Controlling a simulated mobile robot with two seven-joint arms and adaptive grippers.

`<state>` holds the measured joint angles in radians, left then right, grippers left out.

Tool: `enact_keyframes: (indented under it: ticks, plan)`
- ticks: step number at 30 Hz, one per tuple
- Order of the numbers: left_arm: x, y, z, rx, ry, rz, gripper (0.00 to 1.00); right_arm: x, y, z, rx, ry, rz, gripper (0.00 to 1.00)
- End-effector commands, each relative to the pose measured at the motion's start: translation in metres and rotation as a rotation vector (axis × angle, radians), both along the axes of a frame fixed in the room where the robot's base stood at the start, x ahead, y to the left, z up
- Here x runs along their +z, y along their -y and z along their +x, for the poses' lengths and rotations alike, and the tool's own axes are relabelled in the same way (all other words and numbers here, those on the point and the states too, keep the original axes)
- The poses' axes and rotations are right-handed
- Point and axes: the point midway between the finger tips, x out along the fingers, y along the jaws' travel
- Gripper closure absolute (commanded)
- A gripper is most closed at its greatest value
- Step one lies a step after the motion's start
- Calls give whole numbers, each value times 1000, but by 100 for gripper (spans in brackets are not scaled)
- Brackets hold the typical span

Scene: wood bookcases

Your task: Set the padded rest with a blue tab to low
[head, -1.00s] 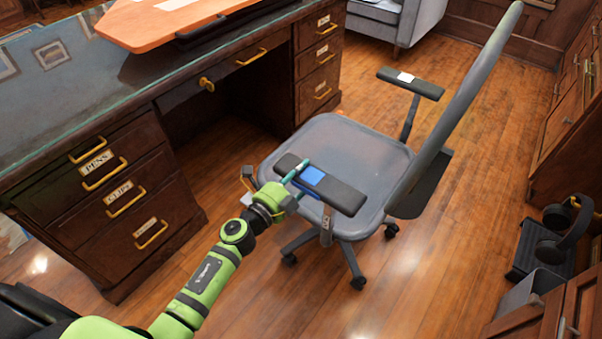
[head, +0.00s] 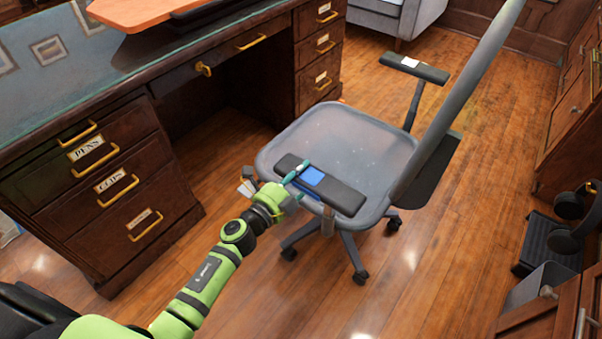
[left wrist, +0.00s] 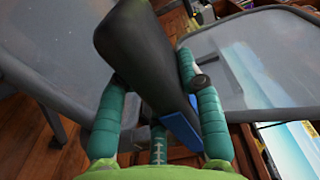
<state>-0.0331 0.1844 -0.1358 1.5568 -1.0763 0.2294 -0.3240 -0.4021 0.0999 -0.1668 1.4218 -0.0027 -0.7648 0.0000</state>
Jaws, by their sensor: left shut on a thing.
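The padded rest with a blue tab (head: 343,196) is the near armrest of a grey office chair (head: 335,140). My right gripper is out of view.
The far armrest with a white tab (head: 428,73) stands higher above the seat. A wooden desk (head: 120,185) with labelled drawers stands at left. Floor is clear in front of the chair.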

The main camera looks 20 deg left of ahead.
Motion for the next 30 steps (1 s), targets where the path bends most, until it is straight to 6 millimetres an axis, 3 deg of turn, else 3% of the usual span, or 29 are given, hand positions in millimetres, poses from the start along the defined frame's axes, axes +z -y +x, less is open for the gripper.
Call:
enact_keyframes:
  ticks: [12, 13, 14, 15, 25, 30]
  plan:
    - [-8, 0, -1, 1, -8, 3, 100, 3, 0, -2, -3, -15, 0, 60]
    - [-8, 0, -1, 1, -8, 3, 56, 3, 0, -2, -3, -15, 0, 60]
    - [-8, 0, -1, 1, -8, 3, 44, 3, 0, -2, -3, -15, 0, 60]
    - [-8, 0, -1, 1, -8, 3, 39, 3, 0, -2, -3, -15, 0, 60]
    - [-5, -1, -2, 1, -4, 1, 39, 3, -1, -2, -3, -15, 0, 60]
    - [-6, -7, -19, 1, -5, 2, 39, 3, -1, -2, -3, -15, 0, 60]
